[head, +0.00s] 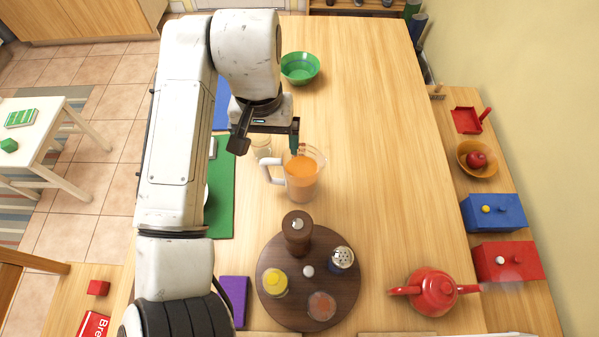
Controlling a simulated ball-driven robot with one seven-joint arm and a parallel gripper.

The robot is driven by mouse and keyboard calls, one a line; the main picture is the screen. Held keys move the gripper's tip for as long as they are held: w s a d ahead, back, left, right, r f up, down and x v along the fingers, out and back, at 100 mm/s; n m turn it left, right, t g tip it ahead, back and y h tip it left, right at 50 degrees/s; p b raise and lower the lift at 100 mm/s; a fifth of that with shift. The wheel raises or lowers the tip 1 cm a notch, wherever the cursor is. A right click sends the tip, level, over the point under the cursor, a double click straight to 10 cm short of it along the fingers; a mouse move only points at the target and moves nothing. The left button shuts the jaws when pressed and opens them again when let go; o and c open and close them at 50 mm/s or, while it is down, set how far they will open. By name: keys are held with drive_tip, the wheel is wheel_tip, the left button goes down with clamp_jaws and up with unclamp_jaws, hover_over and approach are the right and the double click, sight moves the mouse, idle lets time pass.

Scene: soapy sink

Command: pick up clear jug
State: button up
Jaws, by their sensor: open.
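The clear jug (303,186) stands upright on the wooden table, holding orange contents. My gripper (266,145) is open just behind and left of the jug, above the table. Its right finger overlaps the jug's back left rim in the picture; I cannot tell if they touch. Its left finger is well left of the handle. Nothing is seen held between the fingers.
A small pale jar (262,149) shows below the gripper. A round dark tray (337,261) with a brown mill, shaker and jars stands in front of the jug. A green bowl (300,68) is behind, a red teapot (436,293) front right. Table right of the jug is clear.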

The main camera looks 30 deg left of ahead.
sight(271, 160)
wheel_tip(271, 160, down, 9)
drive_tip(key=shift+d+r+p, duration=0.1)
drive_tip(key=shift+d+p, duration=0.05)
drive_tip(key=shift+p, duration=0.25)
clamp_jaws()
idle(1.0)
